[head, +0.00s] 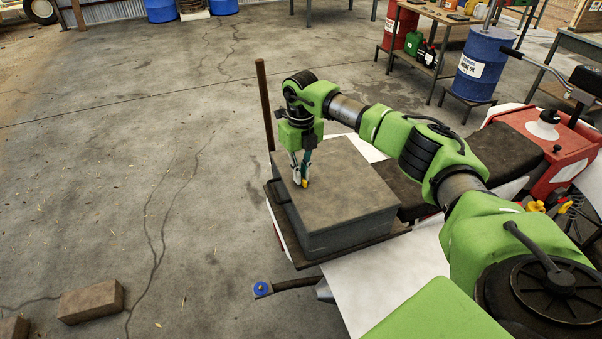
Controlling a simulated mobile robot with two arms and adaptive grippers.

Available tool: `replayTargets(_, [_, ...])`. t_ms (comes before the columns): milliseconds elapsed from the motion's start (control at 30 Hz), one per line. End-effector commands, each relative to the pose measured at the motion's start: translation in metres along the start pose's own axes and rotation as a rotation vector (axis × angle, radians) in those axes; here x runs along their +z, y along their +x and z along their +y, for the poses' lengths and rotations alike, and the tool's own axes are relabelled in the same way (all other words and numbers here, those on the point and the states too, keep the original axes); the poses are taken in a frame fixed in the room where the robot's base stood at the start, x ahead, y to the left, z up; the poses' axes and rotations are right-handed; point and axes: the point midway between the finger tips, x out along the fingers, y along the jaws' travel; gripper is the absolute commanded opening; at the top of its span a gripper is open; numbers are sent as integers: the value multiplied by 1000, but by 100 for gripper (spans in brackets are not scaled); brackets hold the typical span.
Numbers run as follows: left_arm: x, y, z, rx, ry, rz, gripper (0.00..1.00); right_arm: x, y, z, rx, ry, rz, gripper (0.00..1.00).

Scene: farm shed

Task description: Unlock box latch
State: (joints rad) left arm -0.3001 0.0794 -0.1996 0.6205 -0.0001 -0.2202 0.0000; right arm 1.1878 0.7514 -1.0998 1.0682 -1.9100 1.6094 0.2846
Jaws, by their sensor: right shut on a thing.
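A grey box (345,205) with a flat lid stands on a dark board at the rear of a vehicle. A dark bar-like fitting (277,191) sits at the box's left edge; I cannot tell whether it is the latch or a handle. My right gripper (302,181) points down over the left part of the lid, to the right of that fitting. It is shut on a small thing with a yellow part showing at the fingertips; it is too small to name. I cannot tell whether the tips touch the lid. My left gripper is out of view.
A thin brown post (265,105) rises behind the box's left corner. The red vehicle (567,150) with a dark seat extends right. A blue drum (483,64) and a workbench stand behind. Bricks (91,302) lie at lower left. The floor at left is mostly clear.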

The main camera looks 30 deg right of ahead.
Motion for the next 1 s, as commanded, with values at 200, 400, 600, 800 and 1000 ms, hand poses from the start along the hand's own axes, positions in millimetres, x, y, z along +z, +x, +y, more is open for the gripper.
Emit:
replayTargets(200, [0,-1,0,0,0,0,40,1,-1,0,0,124,-3,0])
replayTargets(400, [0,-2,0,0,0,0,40,1,-1,0,0,188,-3,0])
replayTargets(600, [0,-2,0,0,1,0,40,1,-1,0,0,211,-3,0])
replayTargets(800, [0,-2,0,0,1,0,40,1,-1,0,0,214,-4,0])
replayTargets(1000, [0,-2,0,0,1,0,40,1,-1,0,0,213,-4,17])
